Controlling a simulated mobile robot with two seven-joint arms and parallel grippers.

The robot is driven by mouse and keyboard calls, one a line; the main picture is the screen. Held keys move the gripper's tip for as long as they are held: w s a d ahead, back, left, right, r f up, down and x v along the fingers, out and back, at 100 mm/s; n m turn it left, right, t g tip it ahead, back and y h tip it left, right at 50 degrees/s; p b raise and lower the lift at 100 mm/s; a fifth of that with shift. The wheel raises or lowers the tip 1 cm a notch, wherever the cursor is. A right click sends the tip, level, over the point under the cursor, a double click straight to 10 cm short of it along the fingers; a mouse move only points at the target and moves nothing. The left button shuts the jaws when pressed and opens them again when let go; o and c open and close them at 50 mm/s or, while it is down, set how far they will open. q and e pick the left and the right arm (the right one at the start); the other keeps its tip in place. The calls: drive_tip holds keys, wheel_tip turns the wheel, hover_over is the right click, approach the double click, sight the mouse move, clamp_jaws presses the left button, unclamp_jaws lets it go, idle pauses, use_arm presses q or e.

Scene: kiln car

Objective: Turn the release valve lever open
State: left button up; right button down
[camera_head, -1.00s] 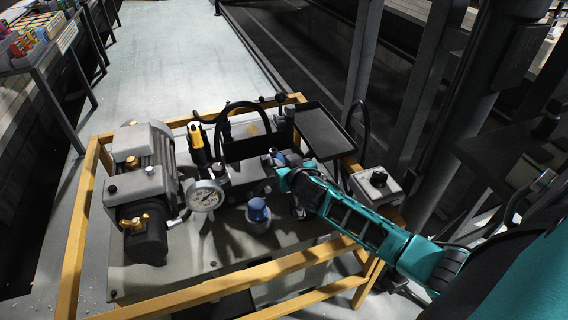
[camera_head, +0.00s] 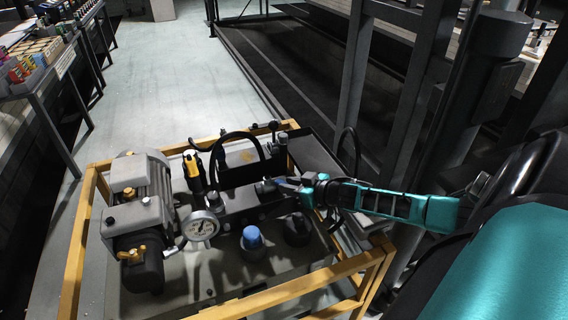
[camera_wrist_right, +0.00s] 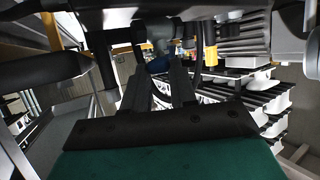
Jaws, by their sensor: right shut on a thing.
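The release valve (camera_head: 264,187) is a small grey body on the dark block of the pump unit, right of the round pressure gauge (camera_head: 200,226). My right gripper (camera_head: 286,183) reaches it from the right. In the right wrist view, a blue lever handle (camera_wrist_right: 158,65) hangs from the grey fitting, at the tips of the right gripper's dark fingers (camera_wrist_right: 158,78). The fingers are shut on it and partly cover it. How far the lever is turned is hard to tell. My left gripper is not in view.
A yellow frame (camera_head: 75,255) surrounds the unit. A motor (camera_head: 138,190) stands at its left, with a black hoop and a yellow-black part (camera_head: 193,170) behind. A blue cap (camera_head: 252,237) and a dark knob (camera_head: 297,228) are in front. Grey posts rise at right.

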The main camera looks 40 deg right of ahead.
idle(0.4)
drive_tip(key=c, duration=0.9)
unclamp_jaws()
drive_tip(key=shift+d, duration=0.1)
wheel_tip(320, 180, up, 20)
drive_tip(key=p, duration=0.7)
drive_tip(key=shift+p, duration=0.35)
